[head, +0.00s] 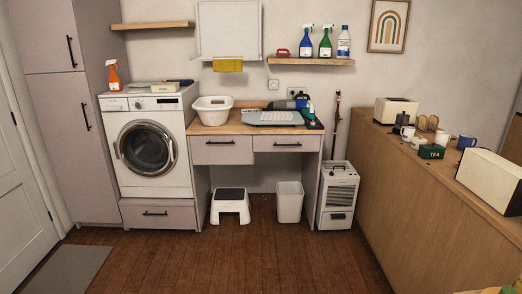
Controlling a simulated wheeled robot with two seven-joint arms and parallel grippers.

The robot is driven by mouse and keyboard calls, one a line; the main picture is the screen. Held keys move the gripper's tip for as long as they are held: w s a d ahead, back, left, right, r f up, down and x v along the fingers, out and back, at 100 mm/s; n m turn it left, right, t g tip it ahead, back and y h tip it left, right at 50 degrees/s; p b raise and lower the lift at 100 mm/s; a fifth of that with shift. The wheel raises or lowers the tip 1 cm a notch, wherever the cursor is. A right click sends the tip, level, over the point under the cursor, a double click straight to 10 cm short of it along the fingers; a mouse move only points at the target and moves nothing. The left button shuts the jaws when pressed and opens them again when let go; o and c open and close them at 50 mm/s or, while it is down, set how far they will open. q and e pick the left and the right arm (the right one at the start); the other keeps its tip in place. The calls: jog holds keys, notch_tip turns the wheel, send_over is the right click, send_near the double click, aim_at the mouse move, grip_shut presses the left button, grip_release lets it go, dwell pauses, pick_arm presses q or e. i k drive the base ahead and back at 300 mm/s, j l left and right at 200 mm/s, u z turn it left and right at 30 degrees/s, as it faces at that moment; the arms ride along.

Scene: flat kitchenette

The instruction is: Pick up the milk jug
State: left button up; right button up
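I cannot pick out the milk jug for certain. Several small white vessels stand on the wooden counter (398,168) at the right. One white vessel (408,132) is close to the toaster, and another (417,143) is just in front of it. A third white vessel (442,138) is behind the green tea box. They are too small to tell a jug from a mug. Neither of my grippers is in view.
Around them on the counter are a cream toaster (396,110), a green tea box (431,152), a blue mug (466,142) and a cream bread bin (490,178). A dehumidifier (338,195) stands left of the counter. The wooden floor (240,262) in front is clear.

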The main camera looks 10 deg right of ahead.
aim_at(409, 132)
jog(key=i+l+z, duration=0.25)
jog(key=i, duration=0.3)
jog(key=i+j+z, duration=0.1)
jog(key=i+z, duration=0.2)
jog(key=i, duration=0.25)
jog(key=i+j+z, duration=0.1)
jog(key=i+z, duration=0.15)
jog(key=i, duration=0.35)
jog(key=i+j+z, duration=0.3)
jog(key=i, duration=0.25)
jog(key=i+l+z, duration=0.2)
jog(key=i+z, duration=0.6)
jog(key=i, duration=0.15)
jog(key=i+j+z, duration=0.1)
jog(key=i+z, duration=0.35)
jog(key=i+j+z, duration=0.25)
jog(key=i+z, duration=0.15)
jog(key=i+j+z, duration=0.25)
jog(key=i, duration=0.15)
jog(key=i+j+z, duration=0.1)
jog(key=i+z, duration=0.15)
jog(key=i, duration=0.15)
